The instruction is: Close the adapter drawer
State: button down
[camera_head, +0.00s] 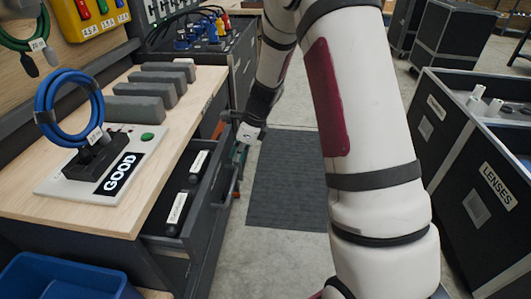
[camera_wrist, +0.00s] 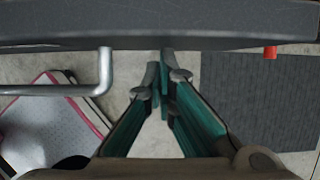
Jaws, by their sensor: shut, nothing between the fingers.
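The adapter drawer (camera_head: 208,196) stands pulled out from under the wooden bench in the head view. Black adapters with white labels (camera_head: 178,207) lie in it. In the wrist view the dark drawer front (camera_wrist: 160,22) crosses the top, with a silver bar handle (camera_wrist: 105,72) at the left. My gripper (camera_head: 240,153) is beside the outer side of the drawer front in the head view. In the wrist view my gripper (camera_wrist: 163,82) has its green fingers together and empty, tips close to the drawer front and right of the handle's bend. Contact cannot be told.
The bench top (camera_head: 75,200) holds a GOOD plate (camera_head: 118,173) with a blue cable coil and several grey blocks. A blue bin (camera_head: 65,278) is at lower left. A dark floor mat (camera_head: 285,185) lies beyond the drawer. A LENSES case (camera_head: 478,205) stands at right.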

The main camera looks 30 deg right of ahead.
aim_at(202, 154)
jog(key=w+a, duration=0.2)
jog(key=a, duration=0.1)
jog(key=w+a+p, duration=0.1)
jog(key=w+a, duration=0.1)
jog(key=a, duration=0.1)
jog(key=w+a, duration=0.2)
jog(key=shift+w+a, duration=0.2)
jog(key=shift+a, duration=0.2)
